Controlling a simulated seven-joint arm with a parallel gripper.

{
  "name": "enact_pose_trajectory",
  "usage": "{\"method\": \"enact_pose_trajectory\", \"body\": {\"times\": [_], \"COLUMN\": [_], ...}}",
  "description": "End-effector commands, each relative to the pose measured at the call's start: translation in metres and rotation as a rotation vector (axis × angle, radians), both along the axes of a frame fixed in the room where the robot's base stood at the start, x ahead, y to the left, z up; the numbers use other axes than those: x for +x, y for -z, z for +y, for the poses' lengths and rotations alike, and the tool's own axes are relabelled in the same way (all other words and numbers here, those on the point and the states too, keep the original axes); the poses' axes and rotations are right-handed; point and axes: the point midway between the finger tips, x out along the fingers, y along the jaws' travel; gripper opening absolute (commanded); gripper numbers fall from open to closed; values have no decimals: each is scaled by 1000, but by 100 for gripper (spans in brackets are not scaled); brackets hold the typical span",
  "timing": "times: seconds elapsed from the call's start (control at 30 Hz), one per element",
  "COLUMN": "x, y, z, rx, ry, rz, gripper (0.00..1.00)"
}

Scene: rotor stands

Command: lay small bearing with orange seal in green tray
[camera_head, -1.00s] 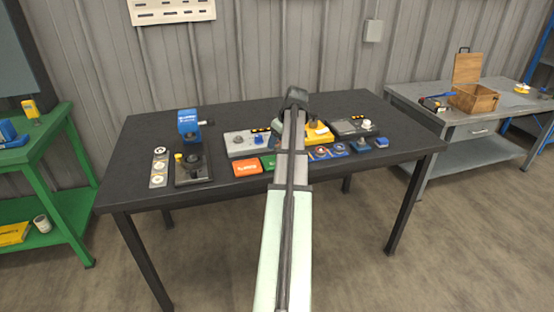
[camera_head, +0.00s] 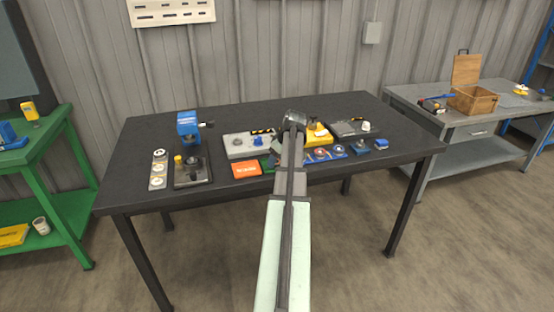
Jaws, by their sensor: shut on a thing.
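My gripper (camera_head: 294,119) is at the end of my arm, over the middle of the dark table. Its fingers are hard to make out behind the wrist. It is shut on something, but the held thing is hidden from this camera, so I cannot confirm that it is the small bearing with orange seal. A green tray (camera_head: 267,161) shows partly, just left of my arm and right of an orange box. My arm hides the rest of it. Blue trays with small ring-shaped parts (camera_head: 320,154) lie right of my arm.
An orange box (camera_head: 246,169) lies at the front edge. A grey stand (camera_head: 236,147) and a yellow stand (camera_head: 320,137) flank my wrist, with a dark stand (camera_head: 349,129) farther right. A blue press (camera_head: 188,127) stands at the left. The table's back strip is clear.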

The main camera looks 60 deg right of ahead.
Motion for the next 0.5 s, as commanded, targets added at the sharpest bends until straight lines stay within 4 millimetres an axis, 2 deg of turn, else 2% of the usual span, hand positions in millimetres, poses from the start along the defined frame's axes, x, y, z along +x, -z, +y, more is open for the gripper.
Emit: {"method": "enact_pose_trajectory", "body": {"times": [0.07, 0.1, 0.33, 0.5], "x": [0, 0, 0, 0], "y": [2, 3, 2, 2], "z": [0, 0, 0, 0], "rx": [0, 0, 0, 0], "ry": [0, 0, 0, 0], "rz": [0, 0, 0, 0], "gripper": [20, 56, 78, 79]}}
